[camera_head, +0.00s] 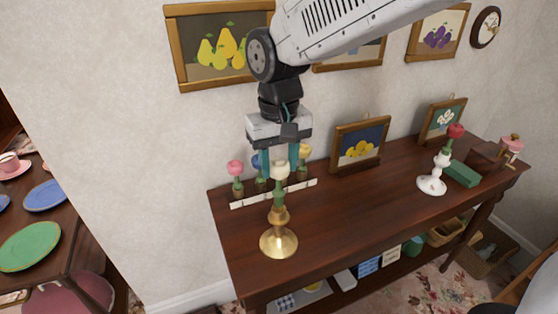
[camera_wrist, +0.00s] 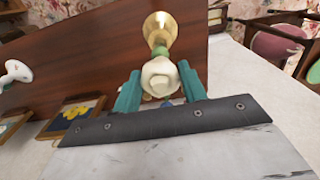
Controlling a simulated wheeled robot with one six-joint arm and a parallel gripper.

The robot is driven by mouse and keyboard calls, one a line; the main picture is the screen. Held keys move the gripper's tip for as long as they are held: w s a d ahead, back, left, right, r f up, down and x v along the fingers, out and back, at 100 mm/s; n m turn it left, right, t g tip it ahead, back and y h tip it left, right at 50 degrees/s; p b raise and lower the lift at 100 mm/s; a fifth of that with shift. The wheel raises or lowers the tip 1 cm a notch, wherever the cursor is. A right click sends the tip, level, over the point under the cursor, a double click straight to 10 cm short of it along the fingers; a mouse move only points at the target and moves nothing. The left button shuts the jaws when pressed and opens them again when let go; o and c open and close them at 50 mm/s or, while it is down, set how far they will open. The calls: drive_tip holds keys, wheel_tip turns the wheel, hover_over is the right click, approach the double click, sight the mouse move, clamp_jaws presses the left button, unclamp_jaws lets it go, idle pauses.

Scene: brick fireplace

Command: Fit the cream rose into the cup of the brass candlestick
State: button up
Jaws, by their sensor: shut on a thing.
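The cream rose (camera_head: 280,169) is upright between the teal fingers of my gripper (camera_head: 280,163), which is shut on it. In the wrist view the rose (camera_wrist: 160,77) sits between the two fingers (camera_wrist: 160,92). The brass candlestick (camera_head: 279,242) stands upright near the left front of the dark wooden table, directly below the rose. Its round base also shows in the wrist view (camera_wrist: 160,24). The rose's green stem lines up with the candlestick's cup (camera_head: 279,214). I cannot tell whether the stem's lower end is inside the cup or just above it.
A white-edged rack (camera_head: 300,187) with pink, blue and yellow roses stands close behind. A white candlestick (camera_head: 432,184) holding a red rose, a green box (camera_head: 463,173) and a leaning picture (camera_head: 360,143) are farther right. The table's middle (camera_head: 355,208) is clear.

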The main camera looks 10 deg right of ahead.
drive_tip(key=shift+f, duration=1.7)
drive_tip(key=o, duration=0.9)
wheel_tip(320, 180, up, 8)
drive_tip(key=shift+f, duration=0.1)
drive_tip(key=s+d+m, duration=0.1)
drive_tip(key=s+d, duration=0.5)
drive_tip(key=d, duration=0.1)
drive_tip(key=s+d+f+m+t, duration=0.1)
drive_tip(key=s+d, duration=0.5)
drive_tip(key=s, duration=0.1)
drive_tip(key=s+d+m, duration=0.1)
drive_tip(key=s+d, duration=0.5)
drive_tip(key=d, duration=0.1)
drive_tip(key=shift+s+d+f, duration=0.15)
drive_tip(key=shift+d, duration=0.2)
